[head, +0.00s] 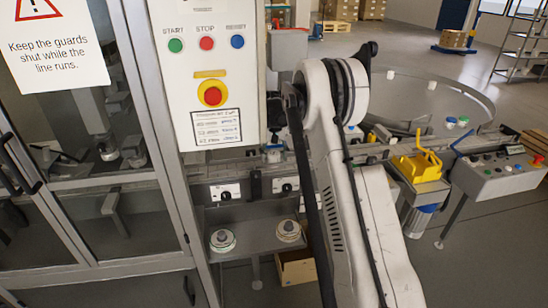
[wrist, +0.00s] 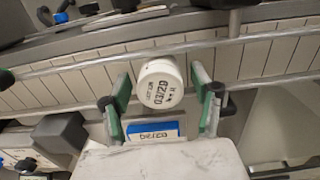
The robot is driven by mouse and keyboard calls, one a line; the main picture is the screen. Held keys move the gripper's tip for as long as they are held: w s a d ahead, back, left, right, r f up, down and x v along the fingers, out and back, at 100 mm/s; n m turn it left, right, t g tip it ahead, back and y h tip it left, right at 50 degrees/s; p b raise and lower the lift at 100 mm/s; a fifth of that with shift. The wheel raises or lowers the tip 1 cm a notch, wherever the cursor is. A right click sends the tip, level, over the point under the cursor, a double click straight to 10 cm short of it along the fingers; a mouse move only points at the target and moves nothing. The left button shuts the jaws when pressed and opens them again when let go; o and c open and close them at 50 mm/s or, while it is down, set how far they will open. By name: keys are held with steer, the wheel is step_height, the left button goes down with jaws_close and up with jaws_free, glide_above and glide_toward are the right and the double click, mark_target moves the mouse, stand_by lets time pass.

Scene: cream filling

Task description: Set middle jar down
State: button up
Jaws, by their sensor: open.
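A white jar (wrist: 161,84) with a printed date on its round end face shows in the wrist view, against the slatted conveyor (wrist: 100,78). My gripper (wrist: 163,96) has its two green-padded fingers on either side of the jar, with a narrow gap showing at each side. It is open. I cannot tell exactly how the jar rests on the belt. In the head view my arm hides the gripper and this jar.
Metal guide rails (wrist: 240,40) run along the conveyor. A blue label (wrist: 154,131) lies below the jar in the wrist view. A yellow fixture (head: 420,167) and a control box (head: 500,175) stand at right, by a round table (head: 420,95) with small jars. A guarded cabinet (head: 90,220) stands at left.

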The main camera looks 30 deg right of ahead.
mark_target(274, 153)
step_height(274, 153, up, 12)
steer(key=b, duration=0.1)
steer(key=shift+r, duration=0.15)
stand_by(0.6)
